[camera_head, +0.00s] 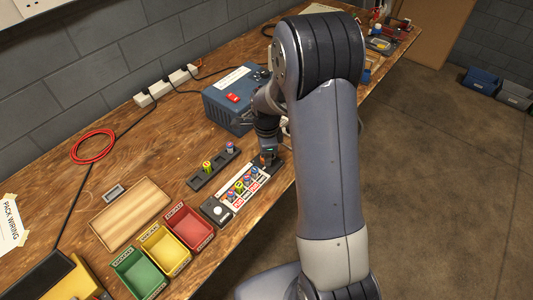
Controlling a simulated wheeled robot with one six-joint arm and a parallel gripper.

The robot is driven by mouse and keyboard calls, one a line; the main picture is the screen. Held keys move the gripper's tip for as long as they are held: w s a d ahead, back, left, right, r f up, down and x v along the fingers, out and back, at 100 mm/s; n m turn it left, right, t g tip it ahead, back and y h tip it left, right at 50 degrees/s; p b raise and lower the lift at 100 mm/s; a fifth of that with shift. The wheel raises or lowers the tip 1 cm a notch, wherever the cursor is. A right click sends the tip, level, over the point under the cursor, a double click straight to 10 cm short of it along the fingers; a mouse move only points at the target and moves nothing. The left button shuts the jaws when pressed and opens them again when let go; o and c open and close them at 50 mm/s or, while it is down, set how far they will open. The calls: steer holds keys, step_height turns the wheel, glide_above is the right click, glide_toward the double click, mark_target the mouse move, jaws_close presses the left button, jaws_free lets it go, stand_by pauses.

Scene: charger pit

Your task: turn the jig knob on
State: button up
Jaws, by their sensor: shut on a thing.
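The jig (227,200) is a white strip with several colourful cells and red-and-white labels, lying near the bench's front edge. A dark block (259,166) sits at its far right end. My gripper (267,160) points down over this block and is shut on what appears to be the jig knob, which the jaws mostly hide. Its turned position cannot be told. A dark box with a round white top (217,211) sits at the jig's near left end.
A dark rack (203,180) with two cells lies behind the jig. Red (188,228), yellow (166,252) and green (139,273) bins stand to the left. A blue box with a red switch (222,112) stands behind my gripper. A wooden board (130,214) lies further left.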

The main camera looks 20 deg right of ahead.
steer(key=o, duration=1)
steer(key=shift+c, duration=0.2)
steer(key=shift+r, duration=0.1)
step_height(320, 180, up, 11)
steer(key=shift+f, duration=0.2)
step_height(320, 180, down, 11)
steer(key=shift+r, duration=0.1)
steer(key=shift+n, duration=0.3)
